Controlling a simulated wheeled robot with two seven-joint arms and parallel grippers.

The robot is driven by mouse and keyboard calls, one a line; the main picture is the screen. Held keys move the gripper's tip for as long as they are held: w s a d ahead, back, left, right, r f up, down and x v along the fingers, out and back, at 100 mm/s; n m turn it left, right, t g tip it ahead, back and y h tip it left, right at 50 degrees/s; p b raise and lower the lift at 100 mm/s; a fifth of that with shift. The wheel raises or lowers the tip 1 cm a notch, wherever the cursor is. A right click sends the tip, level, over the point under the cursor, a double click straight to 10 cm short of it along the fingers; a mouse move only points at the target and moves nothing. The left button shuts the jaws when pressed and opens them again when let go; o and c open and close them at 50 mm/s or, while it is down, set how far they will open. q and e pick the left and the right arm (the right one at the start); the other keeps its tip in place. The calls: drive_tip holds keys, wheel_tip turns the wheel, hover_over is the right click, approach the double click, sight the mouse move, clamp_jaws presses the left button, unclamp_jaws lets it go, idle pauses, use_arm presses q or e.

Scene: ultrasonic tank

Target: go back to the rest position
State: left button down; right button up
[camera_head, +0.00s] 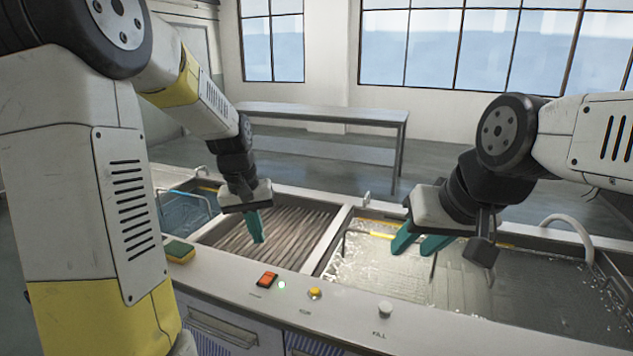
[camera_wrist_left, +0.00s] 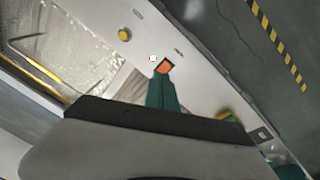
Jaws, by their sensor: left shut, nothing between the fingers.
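My left gripper (camera_head: 257,227) hangs in the head view over the ribbed middle basin (camera_head: 310,215), its teal fingers together with nothing between them. In the left wrist view its fingers (camera_wrist_left: 165,92) also show closed, pointing toward the orange switch. My right gripper (camera_head: 418,244) is above the water-filled right basin (camera_head: 375,270). Its two teal fingers are spread apart with a gap, and I see nothing between them.
The counter front carries an orange switch (camera_head: 267,279), a yellow button (camera_head: 314,293) and a white knob (camera_head: 385,308). A yellow-green sponge (camera_head: 179,251) lies at the left. A wire basket handle (camera_head: 345,240) rises from the right basin. A metal table (camera_head: 330,115) stands behind.

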use_arm(q)
drive_tip(key=s+r+m+t, duration=0.1)
drive_tip(key=s+r+t, duration=0.1)
drive_tip(key=s+r, duration=0.3)
drive_tip(key=s+d+r+m+t+h, duration=0.1)
drive_tip(key=s+r, duration=0.4)
drive_tip(key=s, duration=0.9)
drive_tip(key=shift+d+r+t, duration=0.2)
drive_tip(key=shift+r+t, duration=0.15)
drive_tip(key=shift+t, duration=0.45)
